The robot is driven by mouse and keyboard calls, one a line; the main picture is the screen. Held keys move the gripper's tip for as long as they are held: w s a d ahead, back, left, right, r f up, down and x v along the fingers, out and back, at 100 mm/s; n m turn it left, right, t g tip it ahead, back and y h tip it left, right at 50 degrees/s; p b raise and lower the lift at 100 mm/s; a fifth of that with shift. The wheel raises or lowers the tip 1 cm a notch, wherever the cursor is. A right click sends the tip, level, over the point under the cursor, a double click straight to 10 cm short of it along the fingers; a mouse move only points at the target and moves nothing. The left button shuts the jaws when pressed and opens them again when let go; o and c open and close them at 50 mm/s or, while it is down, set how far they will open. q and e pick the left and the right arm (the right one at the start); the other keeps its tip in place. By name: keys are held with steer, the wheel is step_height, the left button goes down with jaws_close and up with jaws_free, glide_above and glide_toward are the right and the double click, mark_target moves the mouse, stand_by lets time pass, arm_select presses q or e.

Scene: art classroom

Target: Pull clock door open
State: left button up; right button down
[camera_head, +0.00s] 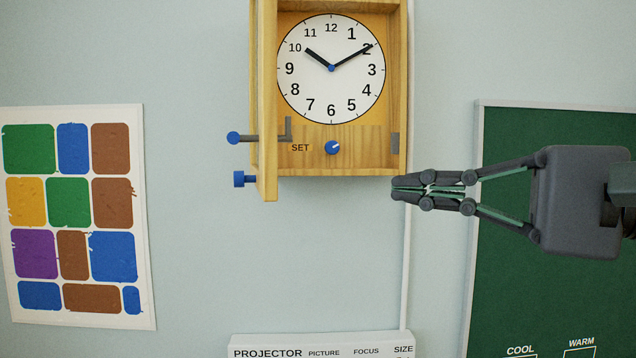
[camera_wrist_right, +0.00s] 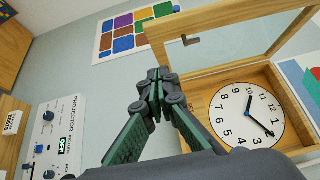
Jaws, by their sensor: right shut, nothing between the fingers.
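The wooden clock (camera_head: 331,164) hangs on the wall, its white face (camera_head: 331,90) uncovered. Its framed clock door (camera_head: 267,120) stands swung open on the left side, seen nearly edge-on in the head view. In the right wrist view the open door (camera_wrist_right: 220,16) shows as a wooden frame with a clear pane. A blue-ended latch lever (camera_head: 233,138) and a blue knob (camera_head: 240,179) are on the door. My right gripper (camera_head: 394,188) is shut and empty, just below and right of the clock's lower right corner in the head view. My left gripper is not in view.
A colour-block poster (camera_head: 75,215) is on the wall at left. A green board (camera_head: 560,130) is at right, behind my right arm. A projector control panel (camera_head: 320,343) is below the clock. The wall between clock and panel is bare.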

steer(key=s+a+p+x, duration=0.1)
steer(key=s+p+x, duration=0.1)
steer(key=x, duration=1.1)
steer(key=shift+s+a+p, duration=0.15)
steer(key=shift+p, duration=0.6)
